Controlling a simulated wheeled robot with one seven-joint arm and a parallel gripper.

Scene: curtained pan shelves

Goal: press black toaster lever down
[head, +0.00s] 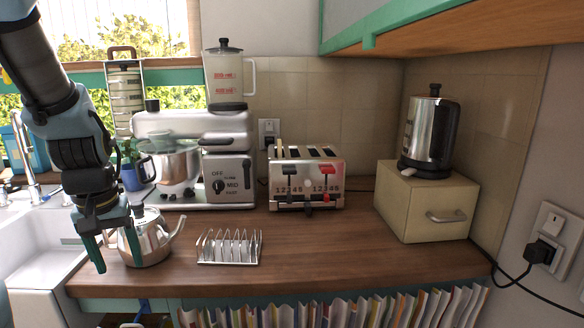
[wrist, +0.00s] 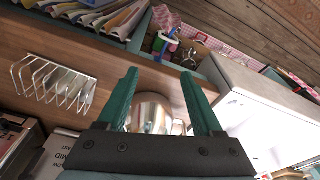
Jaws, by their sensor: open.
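The silver toaster (head: 306,180) stands at the back of the wooden counter, right of the mixer.
The kettle (head: 150,240) stands beside my gripper. A wire toast rack (head: 229,247) sits in front of the mixer (head: 196,150). A cream box (head: 425,200) carries an electric kettle (head: 428,135) at right. The counter before the toaster is clear.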

